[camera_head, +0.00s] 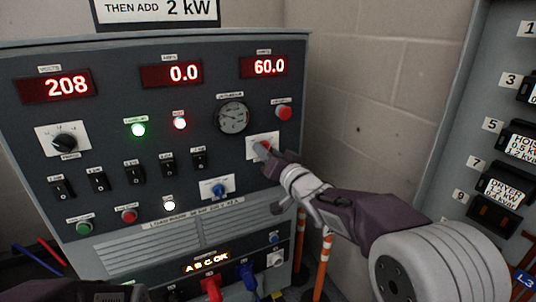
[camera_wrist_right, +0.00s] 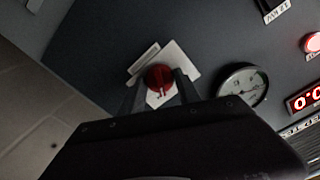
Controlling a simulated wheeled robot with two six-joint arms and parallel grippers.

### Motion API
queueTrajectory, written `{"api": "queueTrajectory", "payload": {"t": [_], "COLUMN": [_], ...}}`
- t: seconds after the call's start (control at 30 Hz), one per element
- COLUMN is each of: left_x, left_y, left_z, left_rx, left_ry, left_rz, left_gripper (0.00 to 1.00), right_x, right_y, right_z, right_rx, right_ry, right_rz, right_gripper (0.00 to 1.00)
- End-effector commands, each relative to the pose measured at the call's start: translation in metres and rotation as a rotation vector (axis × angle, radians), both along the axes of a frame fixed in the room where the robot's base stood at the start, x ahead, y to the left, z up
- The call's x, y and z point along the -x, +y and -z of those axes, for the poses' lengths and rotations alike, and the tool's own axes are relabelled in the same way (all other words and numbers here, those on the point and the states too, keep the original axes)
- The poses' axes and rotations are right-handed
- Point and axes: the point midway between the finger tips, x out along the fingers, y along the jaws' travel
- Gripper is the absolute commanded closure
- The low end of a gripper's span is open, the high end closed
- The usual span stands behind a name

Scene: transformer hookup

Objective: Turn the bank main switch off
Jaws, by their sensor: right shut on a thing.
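The load bank panel (camera_head: 107,107) is a dark grey cabinet front with red displays reading 208, 0.0 and 60.0. The main switch is a red rotary knob (camera_wrist_right: 159,77) on a white plate at the panel's right side; in the head view my gripper partly covers it, and the white plate (camera_head: 251,151) shows around it. My right gripper (camera_head: 268,152) is at the knob, and in the right wrist view its two fingers (camera_wrist_right: 160,92) stand on either side of the knob, shut on it. My left gripper is not clearly seen.
A round gauge (camera_head: 233,117) and a red button (camera_head: 284,113) sit close above the knob. A blue knob (camera_head: 218,190) is below left. Orange posts (camera_head: 322,265) stand under my right arm. A breaker panel (camera_head: 490,130) is at the right.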

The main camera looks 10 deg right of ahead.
Motion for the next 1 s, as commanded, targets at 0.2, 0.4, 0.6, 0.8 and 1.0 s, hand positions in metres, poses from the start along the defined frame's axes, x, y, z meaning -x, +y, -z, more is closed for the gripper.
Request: {"api": "queueTrajectory", "payload": {"t": [0.2, 0.4, 0.6, 0.8, 1.0], "left_x": [0.000, 0.000, 0.000, 0.000, 0.000], "left_y": [0.000, 0.000, 0.000, 0.000, 0.000], "left_z": [0.008, 0.015, 0.024, 0.033, 0.042], "left_rx": [0.000, 0.000, 0.000, 0.000, 0.000], "left_ry": [0.000, 0.000, 0.000, 0.000, 0.000], "left_rz": [0.000, 0.000, 0.000, 0.000, 0.000], "left_gripper": [1.00, 1.00, 1.00, 1.00, 1.00], "right_x": [0.000, 0.000, 0.000, 0.000, 0.000], "right_y": [0.000, 0.000, 0.000, 0.000, 0.000], "right_z": [0.002, 0.002, 0.002, 0.003, 0.002], "right_rx": [0.196, 0.379, 0.561, 0.744, 0.918], "right_ry": [-0.056, -0.110, -0.161, -0.213, -0.263], "right_rz": [0.000, 0.000, 0.000, 0.000, 0.000], "right_gripper": [1.00, 1.00, 1.00, 1.00, 1.00]}}
